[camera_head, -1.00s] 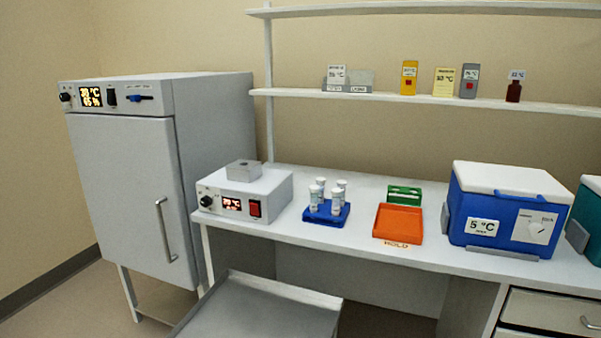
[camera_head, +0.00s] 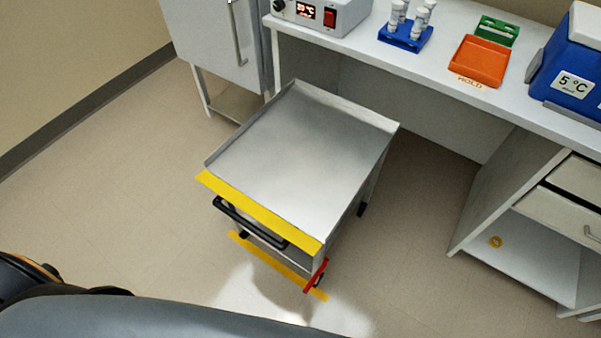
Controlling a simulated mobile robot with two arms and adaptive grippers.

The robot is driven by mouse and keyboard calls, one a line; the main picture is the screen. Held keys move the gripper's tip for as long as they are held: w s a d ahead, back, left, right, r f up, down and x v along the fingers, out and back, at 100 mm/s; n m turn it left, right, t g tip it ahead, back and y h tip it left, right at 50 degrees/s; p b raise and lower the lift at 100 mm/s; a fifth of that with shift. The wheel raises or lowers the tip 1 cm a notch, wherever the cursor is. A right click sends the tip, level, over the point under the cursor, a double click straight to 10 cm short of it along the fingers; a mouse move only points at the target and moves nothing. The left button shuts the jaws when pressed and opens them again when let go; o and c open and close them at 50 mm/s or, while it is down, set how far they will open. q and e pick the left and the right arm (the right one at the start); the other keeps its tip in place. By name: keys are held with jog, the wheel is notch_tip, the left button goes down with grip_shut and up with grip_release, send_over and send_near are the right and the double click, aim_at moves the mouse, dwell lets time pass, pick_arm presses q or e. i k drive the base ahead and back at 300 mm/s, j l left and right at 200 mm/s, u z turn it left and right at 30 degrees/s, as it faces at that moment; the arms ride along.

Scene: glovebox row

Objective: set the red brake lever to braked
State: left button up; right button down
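The red brake lever (camera_head: 316,276) is at the near right lower corner of a grey metal cart, close to the floor. It slants, its upper end to the right and its lower end to the left, by a yellow floor strip (camera_head: 277,264). The cart (camera_head: 300,145) has an empty tray top with a yellow near edge and a black handle (camera_head: 248,224) below it. Neither of my grippers shows in the view.
The bench (camera_head: 420,65) stands behind the cart, carrying an orange tray (camera_head: 478,61), a blue tube rack (camera_head: 405,37) and a blue cooler box (camera_head: 572,70). A grey cabinet (camera_head: 215,40) is at the back left. Floor (camera_head: 130,200) left of the cart is clear.

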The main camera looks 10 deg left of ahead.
aim_at(307, 287)
jog(key=k+l+u, duration=0.15)
jog(key=k, duration=0.6)
jog(key=k+l+u, duration=0.2)
jog(key=k, duration=0.5)
jog(key=j, duration=0.1)
